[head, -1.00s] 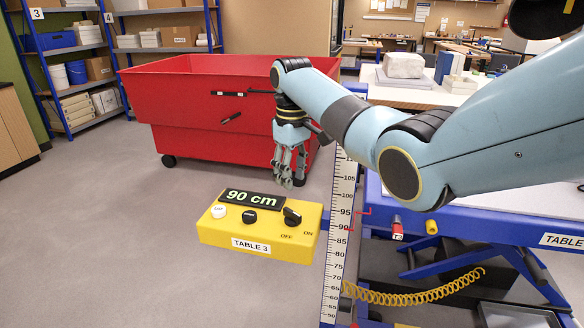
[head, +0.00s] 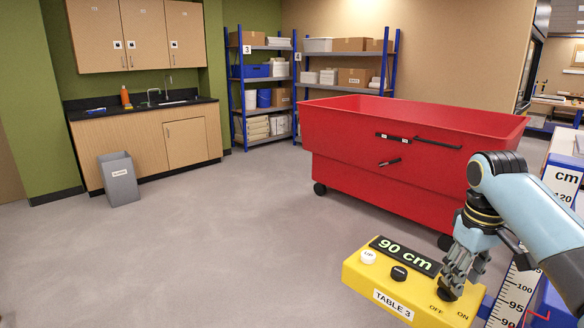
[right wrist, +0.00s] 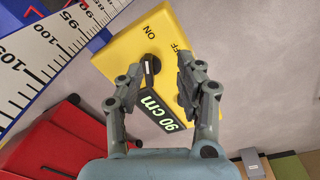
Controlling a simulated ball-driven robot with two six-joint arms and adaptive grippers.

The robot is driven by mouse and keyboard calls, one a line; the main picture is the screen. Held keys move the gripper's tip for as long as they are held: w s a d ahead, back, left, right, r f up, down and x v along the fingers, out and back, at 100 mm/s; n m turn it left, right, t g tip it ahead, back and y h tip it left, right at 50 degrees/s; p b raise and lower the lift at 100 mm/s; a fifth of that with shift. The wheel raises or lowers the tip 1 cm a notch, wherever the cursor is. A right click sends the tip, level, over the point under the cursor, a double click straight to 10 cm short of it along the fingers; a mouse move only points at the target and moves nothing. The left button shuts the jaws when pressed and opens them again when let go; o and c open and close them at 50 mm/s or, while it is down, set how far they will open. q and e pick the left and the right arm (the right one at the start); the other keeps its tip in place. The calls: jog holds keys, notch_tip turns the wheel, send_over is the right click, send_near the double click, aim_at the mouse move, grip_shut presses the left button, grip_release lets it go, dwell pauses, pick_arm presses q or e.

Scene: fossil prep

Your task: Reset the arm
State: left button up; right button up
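My right gripper (head: 460,280) hangs fingers down over the right end of the yellow TABLE 3 control box (head: 360,275). In the right wrist view its fingers (right wrist: 158,70) are apart, with the black ON/OFF knob (right wrist: 151,72) showing between them. I cannot tell whether they touch it. In the head view the fingers partly cover the knob (head: 447,293). The box also has a white UP button (head: 368,257), a black button (head: 399,273) and a display (head: 405,256) reading 90 cm. My left gripper is out of view.
A red wheeled bin (head: 400,160) stands behind the box. A height scale (head: 515,295) stands at the right, beside my right arm. A grey waste bin (head: 118,180) stands by the wooden cabinet (head: 145,150) at the left. The floor between is clear.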

jog(key=s+a+f+t, duration=0.1)
jog(key=s+a+f, duration=0.1)
jog(key=s, duration=0.5)
jog(key=s+a+f, duration=0.2)
jog(key=s, duration=0.5)
jog(key=s+a+r+m+t, duration=0.1)
jog(key=s+a+r, duration=0.15)
jog(key=s, duration=0.55)
jog(key=s+a+r+t, duration=0.1)
jog(key=s+r, duration=0.2)
jog(key=s, duration=0.5)
jog(key=s+d+f+g+b, duration=0.2)
jog(key=f+b, duration=0.9)
jog(key=f, duration=2.8)
jog(key=s+d+f+b, duration=0.2)
jog(key=s+f+b, duration=0.5)
jog(key=s+f, duration=1.1)
notch_tip(320, 180, down, 3)
jog(key=shift+s+f+m+g, duration=0.1)
jog(key=shift+s+m+g, duration=0.05)
jog(key=shift+m+g, duration=0.2)
